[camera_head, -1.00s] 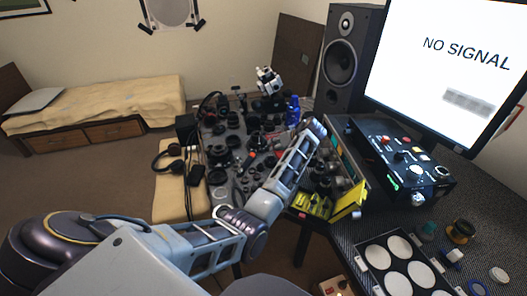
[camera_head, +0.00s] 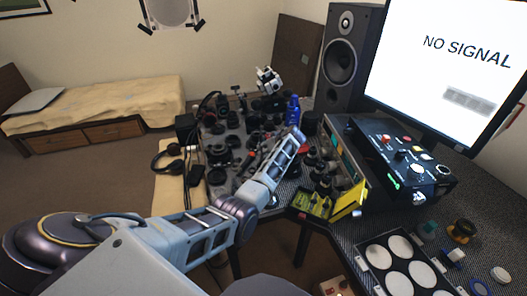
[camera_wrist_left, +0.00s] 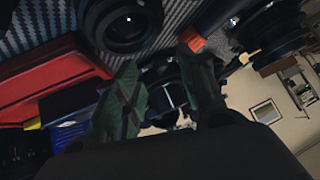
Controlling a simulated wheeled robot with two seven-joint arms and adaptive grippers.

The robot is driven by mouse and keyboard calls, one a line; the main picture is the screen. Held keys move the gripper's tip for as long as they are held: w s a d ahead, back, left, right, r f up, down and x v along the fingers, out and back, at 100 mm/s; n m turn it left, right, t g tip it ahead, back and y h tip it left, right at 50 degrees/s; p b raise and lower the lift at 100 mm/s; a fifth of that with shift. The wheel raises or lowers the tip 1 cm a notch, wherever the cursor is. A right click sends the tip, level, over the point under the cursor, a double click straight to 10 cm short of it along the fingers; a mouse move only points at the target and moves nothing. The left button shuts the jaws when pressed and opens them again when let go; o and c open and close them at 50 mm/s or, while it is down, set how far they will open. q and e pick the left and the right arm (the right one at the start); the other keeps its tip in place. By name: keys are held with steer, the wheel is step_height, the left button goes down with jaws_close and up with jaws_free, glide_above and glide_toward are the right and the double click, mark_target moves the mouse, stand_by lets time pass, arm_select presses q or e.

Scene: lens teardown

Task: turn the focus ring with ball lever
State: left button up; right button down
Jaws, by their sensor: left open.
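My left arm reaches from the left over the table of lens parts in the head view. My left gripper lies at its far end (camera_head: 297,136), too small there to read the fingers. In the left wrist view the two fingers (camera_wrist_left: 163,95) are apart, with no part clearly gripped. A dark round part (camera_wrist_left: 160,72) shows behind and between them. A black lens (camera_wrist_left: 122,22) lies at the top, and another black ringed lens part (camera_wrist_left: 268,38) is at the right. I cannot tell which part is the focus ring, and no ball lever is clearly visible. My right gripper is out of view.
Many black lens parts (camera_head: 222,152) crowd the table. A blue bottle (camera_head: 293,111) stands near the arm's far end. A yellow tray (camera_head: 314,205), a control box (camera_head: 408,160) and a speaker (camera_head: 345,55) are to the right. A red box (camera_wrist_left: 55,85) shows in the wrist view.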

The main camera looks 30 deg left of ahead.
arm_select(q)
steer(key=shift+x, duration=1.25)
steer(key=shift+c, duration=0.2)
jaws_close()
